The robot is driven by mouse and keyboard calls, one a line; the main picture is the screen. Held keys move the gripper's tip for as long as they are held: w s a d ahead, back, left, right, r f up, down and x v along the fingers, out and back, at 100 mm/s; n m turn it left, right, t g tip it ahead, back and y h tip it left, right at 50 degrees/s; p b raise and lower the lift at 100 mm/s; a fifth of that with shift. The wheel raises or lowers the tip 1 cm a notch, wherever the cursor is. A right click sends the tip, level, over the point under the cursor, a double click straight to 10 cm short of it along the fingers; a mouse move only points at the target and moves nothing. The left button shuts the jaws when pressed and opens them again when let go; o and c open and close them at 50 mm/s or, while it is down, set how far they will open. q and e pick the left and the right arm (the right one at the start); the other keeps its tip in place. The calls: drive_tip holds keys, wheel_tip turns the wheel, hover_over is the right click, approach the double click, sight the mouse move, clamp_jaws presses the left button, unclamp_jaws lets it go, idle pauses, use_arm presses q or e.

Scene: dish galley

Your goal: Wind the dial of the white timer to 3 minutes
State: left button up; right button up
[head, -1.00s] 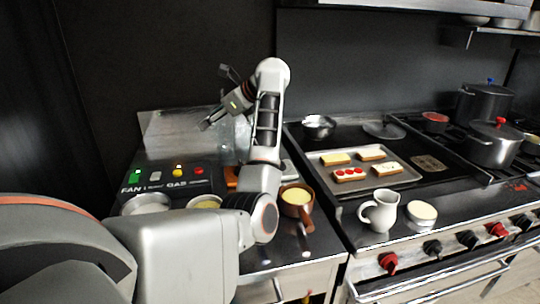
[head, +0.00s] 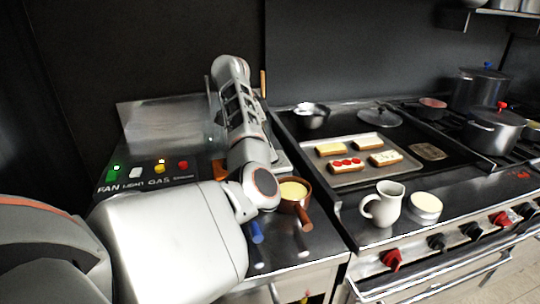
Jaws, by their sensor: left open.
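I cannot make out the white timer or its dial in the head view; my left arm covers part of the counter. My left gripper (head: 211,100) is mostly hidden behind my own raised forearm, over the back of the left counter. Only a grey sliver shows beside the arm. It is open, and I see nothing held in it. My right gripper is not in view.
A switch panel (head: 147,177) has green, white, yellow and red controls. A brown pot (head: 304,194) stands right of my arm, with a blue handle (head: 257,232) nearby. A white jug (head: 384,204), a round tub (head: 425,204) and a tray of toasts (head: 350,181) are further right.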

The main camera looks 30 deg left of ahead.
use_arm(q)
drive_tip(key=shift+w+d+f, duration=0.1)
drive_tip(key=shift+w+f, duration=0.05)
drive_tip(key=shift+f, duration=0.5)
drive_tip(key=shift+w+f, duration=0.1)
drive_tip(key=shift+f, duration=0.05)
drive_tip(key=c, duration=1.1)
drive_tip(key=shift+c, duration=0.2)
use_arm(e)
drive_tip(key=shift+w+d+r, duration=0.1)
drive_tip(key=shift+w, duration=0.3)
